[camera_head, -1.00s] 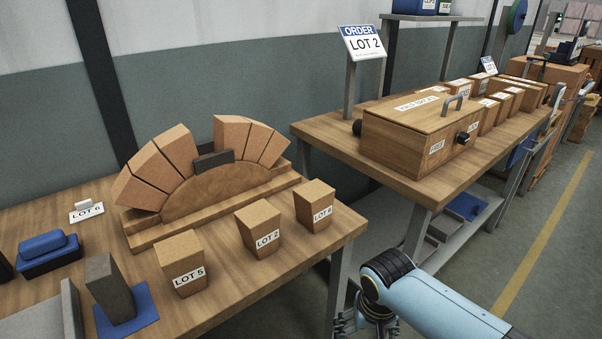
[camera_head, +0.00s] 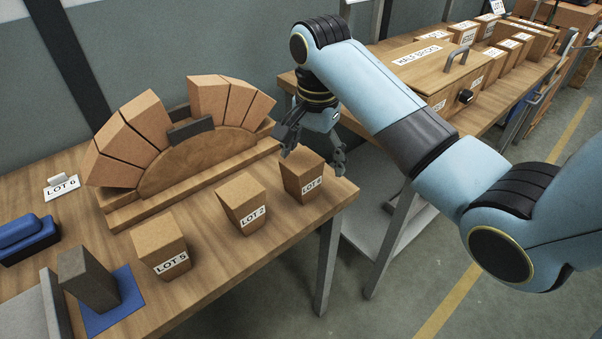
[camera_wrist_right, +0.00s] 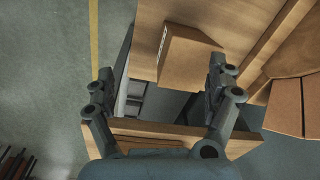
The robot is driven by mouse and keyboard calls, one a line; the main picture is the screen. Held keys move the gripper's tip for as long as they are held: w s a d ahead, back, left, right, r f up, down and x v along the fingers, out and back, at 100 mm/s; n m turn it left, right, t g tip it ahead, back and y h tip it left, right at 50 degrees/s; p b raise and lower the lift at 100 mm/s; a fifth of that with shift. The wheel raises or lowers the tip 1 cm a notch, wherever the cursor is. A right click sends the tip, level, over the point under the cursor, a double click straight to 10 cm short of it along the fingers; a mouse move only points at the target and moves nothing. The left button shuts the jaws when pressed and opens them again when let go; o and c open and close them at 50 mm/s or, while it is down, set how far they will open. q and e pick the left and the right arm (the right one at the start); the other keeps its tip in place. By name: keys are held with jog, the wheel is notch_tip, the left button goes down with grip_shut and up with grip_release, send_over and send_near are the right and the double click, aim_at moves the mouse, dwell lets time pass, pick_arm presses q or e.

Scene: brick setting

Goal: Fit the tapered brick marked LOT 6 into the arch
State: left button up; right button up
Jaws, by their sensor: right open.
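The arch (camera_head: 206,155) is a curved wooden form with tapered bricks on its left and right sides; a gap at the top shows a dark grey block. Three loose tapered bricks stand in front: LOT 5 (camera_head: 161,245), LOT 2 (camera_head: 241,203) and one at the right (camera_head: 305,176) whose small label looks like LOT 4. No loose brick reads LOT 6; a white card (camera_head: 62,187) left of the arch does. My right gripper (camera_head: 314,150) is open and empty around the rightmost brick's far side. In the right wrist view that brick (camera_wrist_right: 185,55) lies ahead of the open fingers (camera_wrist_right: 160,78).
A dark grey block (camera_head: 88,280) stands on a blue mat at the front left, near a blue case (camera_head: 26,238). A second table at the right holds a wooden half-bricks box (camera_head: 412,68) and labelled boxes. A floor gap separates the tables.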

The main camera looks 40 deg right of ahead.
aim_at(304, 157)
jog(key=w+m, duration=0.1)
jog(key=w+r+m, duration=0.1)
jog(key=w+r, duration=0.1)
jog(key=w, duration=0.1)
jog(key=shift+w+d+m+g, duration=0.1)
jog(key=shift+d+m+g, duration=0.2)
jog(key=shift+d+m, duration=0.1)
jog(key=shift+w+f, duration=0.1)
jog(key=shift+f, duration=0.1)
notch_tip(304, 157, down, 5)
jog(key=shift+r, duration=0.2)
jog(key=f, duration=0.5)
jog(key=shift+s+a+f, duration=0.1)
jog(key=shift+s+f, duration=0.1)
jog(key=shift+f, duration=0.05)
jog(key=c, duration=1.4)
